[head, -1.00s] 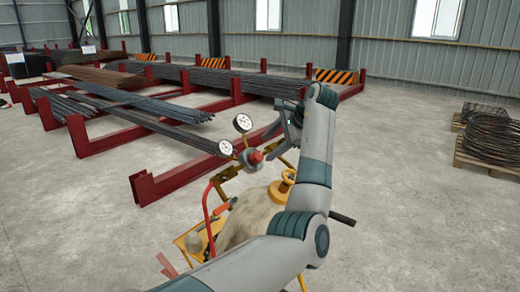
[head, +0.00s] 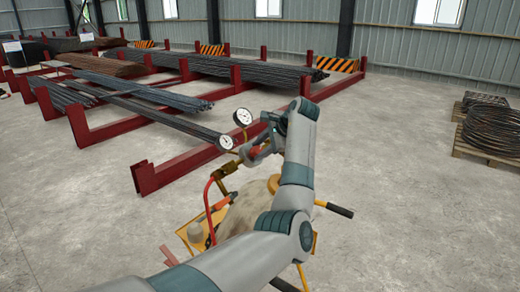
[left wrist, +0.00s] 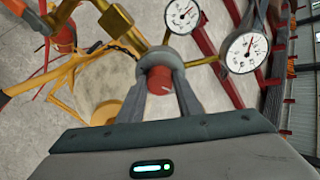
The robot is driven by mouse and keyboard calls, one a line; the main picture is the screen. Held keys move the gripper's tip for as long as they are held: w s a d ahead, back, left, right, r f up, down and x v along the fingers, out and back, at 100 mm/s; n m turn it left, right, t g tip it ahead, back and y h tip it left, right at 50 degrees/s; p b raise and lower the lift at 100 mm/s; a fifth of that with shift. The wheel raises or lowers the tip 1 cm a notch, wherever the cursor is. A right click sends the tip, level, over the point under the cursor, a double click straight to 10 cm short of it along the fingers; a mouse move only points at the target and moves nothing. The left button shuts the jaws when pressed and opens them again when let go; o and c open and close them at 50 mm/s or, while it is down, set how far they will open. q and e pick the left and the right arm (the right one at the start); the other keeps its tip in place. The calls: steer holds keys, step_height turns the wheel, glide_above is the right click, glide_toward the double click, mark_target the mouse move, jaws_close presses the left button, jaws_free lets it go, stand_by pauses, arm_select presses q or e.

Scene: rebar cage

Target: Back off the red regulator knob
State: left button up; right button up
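The red regulator knob (left wrist: 159,82) sticks out from the grey regulator body (left wrist: 160,60) in the left wrist view. In the head view my gripper largely covers it, with a little red showing. My left gripper (head: 252,153) is at the regulator, with one finger on each side of the knob. In the left wrist view its fingers (left wrist: 160,92) stand apart around the knob; contact is hard to make out. Two round gauges sit beside the regulator, one upper (head: 242,117) and one lower (head: 226,142). My right gripper is out of view.
A red hose (head: 207,200) curves down from the regulator. The yellow cart (head: 192,232) carries a dusty, pale cylinder (head: 245,215) below my arm. Red racks with steel bars (head: 150,110) stand behind. Open concrete floor lies to the right, with wire coils on a pallet (head: 488,130).

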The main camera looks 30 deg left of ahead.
arm_select(q)
steer(key=shift+c, duration=1.2)
